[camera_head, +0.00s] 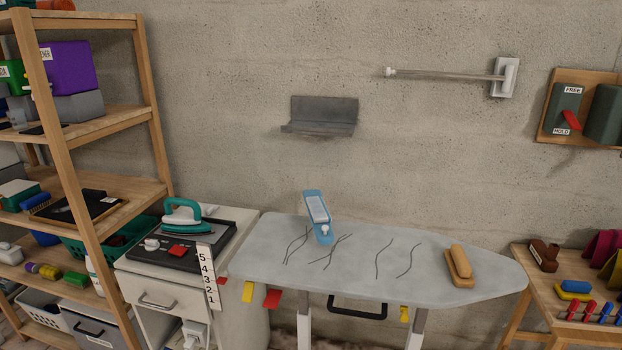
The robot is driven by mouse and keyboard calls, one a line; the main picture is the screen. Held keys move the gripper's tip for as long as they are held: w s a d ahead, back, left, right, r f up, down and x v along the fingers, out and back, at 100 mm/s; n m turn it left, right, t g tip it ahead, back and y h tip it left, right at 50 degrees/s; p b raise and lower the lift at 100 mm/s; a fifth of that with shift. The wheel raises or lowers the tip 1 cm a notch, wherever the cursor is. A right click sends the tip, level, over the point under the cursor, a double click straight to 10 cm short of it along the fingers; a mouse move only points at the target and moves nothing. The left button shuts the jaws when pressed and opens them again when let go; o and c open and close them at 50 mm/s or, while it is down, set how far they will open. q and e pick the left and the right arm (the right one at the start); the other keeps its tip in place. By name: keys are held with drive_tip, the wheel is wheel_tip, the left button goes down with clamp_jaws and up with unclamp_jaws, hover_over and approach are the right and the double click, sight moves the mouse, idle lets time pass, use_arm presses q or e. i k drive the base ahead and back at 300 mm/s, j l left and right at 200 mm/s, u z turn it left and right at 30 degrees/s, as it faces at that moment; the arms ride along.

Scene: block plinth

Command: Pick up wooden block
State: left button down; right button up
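A tan wooden block (460,262) rests near the right end of the grey ironing board (350,277). It looks like a rounded upper piece on a flatter wooden base; I cannot tell whether these are one piece. Neither of my grippers shows in the head view.
A teal iron (183,218) sits on a cabinet at left, beside a wooden shelf (100,128). A small wooden table (532,283) with clips stands at right. The board's middle is clear except for dark lines.

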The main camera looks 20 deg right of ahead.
sight(460, 270)
drive_tip(key=z, duration=1.6)
drive_tip(key=j+z, duration=0.1)
drive_tip(key=j, duration=0.1)
